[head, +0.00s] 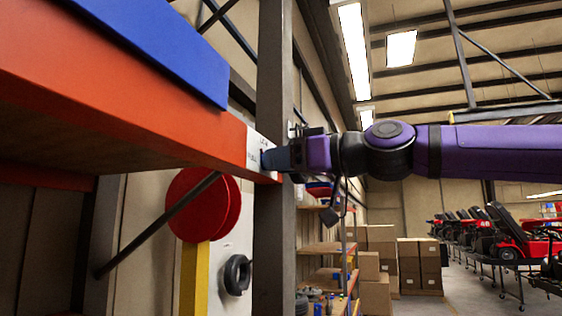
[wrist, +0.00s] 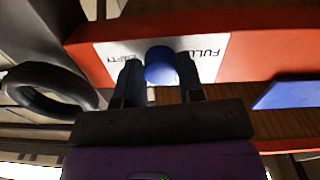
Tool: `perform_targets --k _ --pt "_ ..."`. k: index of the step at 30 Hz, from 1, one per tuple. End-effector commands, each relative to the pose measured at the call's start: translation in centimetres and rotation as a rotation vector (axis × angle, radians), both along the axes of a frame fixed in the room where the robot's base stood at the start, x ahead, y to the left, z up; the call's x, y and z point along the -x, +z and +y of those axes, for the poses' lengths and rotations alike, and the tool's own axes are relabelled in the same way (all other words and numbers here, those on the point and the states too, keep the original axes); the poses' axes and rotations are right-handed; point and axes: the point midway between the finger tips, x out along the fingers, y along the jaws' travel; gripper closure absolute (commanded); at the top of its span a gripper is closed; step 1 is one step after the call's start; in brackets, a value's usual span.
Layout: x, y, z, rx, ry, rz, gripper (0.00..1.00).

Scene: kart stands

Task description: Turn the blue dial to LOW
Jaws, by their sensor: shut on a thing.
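The blue dial (wrist: 160,66) sits on a white label plate (wrist: 216,54) on the edge of a red-orange beam, seen in the wrist view. The plate reads FULL to the right of the dial. A second word to its left is partly covered and hard to read. My gripper (wrist: 160,84) is shut on the dial, one dark finger on each side. In the head view my gripper (head: 277,158) reaches from the right to the white plate (head: 256,152) at the beam's end. The dial's pointer cannot be made out.
The red-orange beam (head: 110,110) carries a blue panel (head: 160,40). A grey post (head: 274,240) stands just beneath my gripper. Shelves, boxes (head: 420,265) and karts (head: 505,240) stand farther back.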

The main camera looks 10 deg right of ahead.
Motion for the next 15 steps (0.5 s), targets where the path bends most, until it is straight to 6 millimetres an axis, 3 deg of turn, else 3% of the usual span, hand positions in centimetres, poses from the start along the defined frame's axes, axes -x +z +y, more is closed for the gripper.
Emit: perform_targets --k 15 --pt "0.05 0.02 0.04 -0.263 -0.002 0.398 0.89"
